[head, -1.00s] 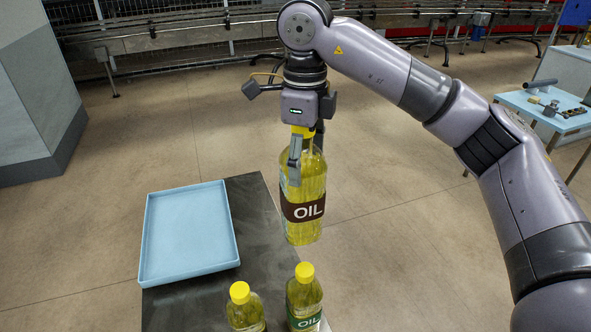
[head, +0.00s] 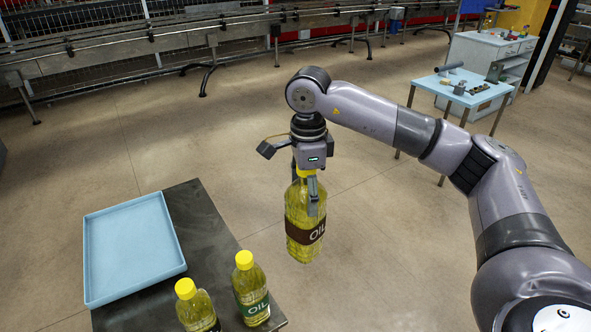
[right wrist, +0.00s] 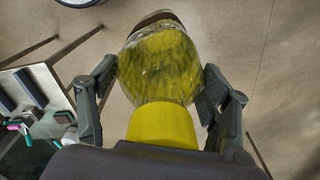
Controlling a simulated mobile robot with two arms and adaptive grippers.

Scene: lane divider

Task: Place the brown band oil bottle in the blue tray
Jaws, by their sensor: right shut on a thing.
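The brown band oil bottle (head: 304,226) hangs upright from my right gripper (head: 309,190), which is shut on its upper part below the yellow cap. In the right wrist view the bottle (right wrist: 160,65) sits between the two fingers of my right gripper (right wrist: 160,100). In the head view the held bottle appears to the right of the table edge, with floor behind it. The empty blue tray (head: 130,295) lies on the dark table at the left. My left gripper is not in view.
On the dark table (head: 195,215), a green band oil bottle (head: 254,308) and another yellow-capped bottle (head: 195,308) stand right of the tray. A light blue side table (head: 440,92) with small items stands at the back right. A conveyor (head: 130,42) runs along the back.

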